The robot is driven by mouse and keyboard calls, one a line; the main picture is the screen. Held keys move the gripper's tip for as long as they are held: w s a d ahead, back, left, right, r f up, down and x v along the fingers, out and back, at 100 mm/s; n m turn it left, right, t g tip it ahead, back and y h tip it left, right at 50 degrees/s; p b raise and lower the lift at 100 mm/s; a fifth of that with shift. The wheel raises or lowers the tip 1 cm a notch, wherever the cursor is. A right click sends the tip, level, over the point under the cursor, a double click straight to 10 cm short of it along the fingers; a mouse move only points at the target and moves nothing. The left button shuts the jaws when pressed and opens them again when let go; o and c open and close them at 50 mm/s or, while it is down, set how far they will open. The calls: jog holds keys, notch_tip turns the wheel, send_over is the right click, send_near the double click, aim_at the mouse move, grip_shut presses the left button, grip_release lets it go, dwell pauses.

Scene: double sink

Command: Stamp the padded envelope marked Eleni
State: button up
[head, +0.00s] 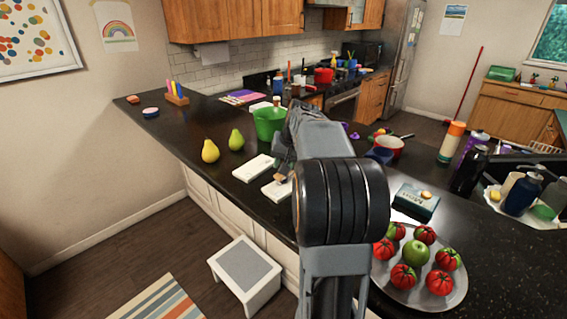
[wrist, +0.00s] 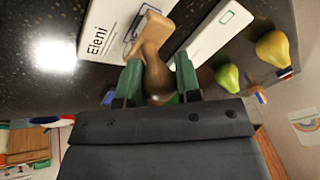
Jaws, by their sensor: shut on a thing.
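My gripper (wrist: 158,78) is shut on a wooden stamp (wrist: 155,55), its green fingers on either side of the handle. The stamp's flat base overlaps the right part of the white padded envelope marked Eleni (wrist: 97,22) in the wrist view. A dark outlined mark shows on the envelope beside the base. I cannot tell whether the base touches the envelope. In the head view, my arm partly hides the Eleni envelope (head: 271,190), and the stamp (head: 280,178) shows over it.
A second white envelope (head: 252,168) with a green outline lies beside it. Two pears (head: 210,151) and a green bucket (head: 268,123) stand behind. A teal box (head: 415,201) and a plate of fruit (head: 453,297) are to the right. A step stool (head: 245,272) stands below the counter.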

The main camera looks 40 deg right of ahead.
jog(key=shift+r+p, duration=1.9)
jog(key=shift+r, duration=0.85)
